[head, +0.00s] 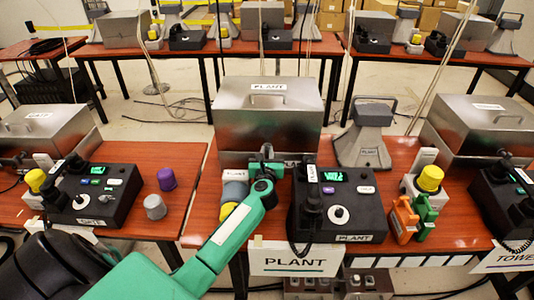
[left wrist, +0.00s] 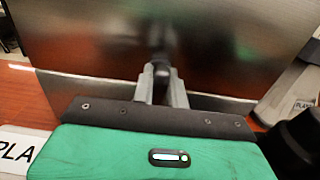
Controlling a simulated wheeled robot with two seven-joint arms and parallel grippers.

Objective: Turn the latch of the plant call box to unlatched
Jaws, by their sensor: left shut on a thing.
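The plant call box (head: 230,118) is a brushed metal box labelled PLANT, with a handle on its lid, on the middle table. Its front face fills the upper part of the left wrist view (left wrist: 90,40). My left gripper (head: 266,156) reaches in from below, up to the box's lower front. In the left wrist view its two grey fingers (left wrist: 161,82) are shut on the dark knob of the latch (left wrist: 161,68) at the front of the box. The latch's turned position is hard to tell, as the fingers cover part of it. The lid appears closed.
A black PLANT phone console (head: 338,205) stands just right of my left arm. A grey PLANT speaker (head: 366,135) stands right of the box. Similar boxes stand on the tables at left and right.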

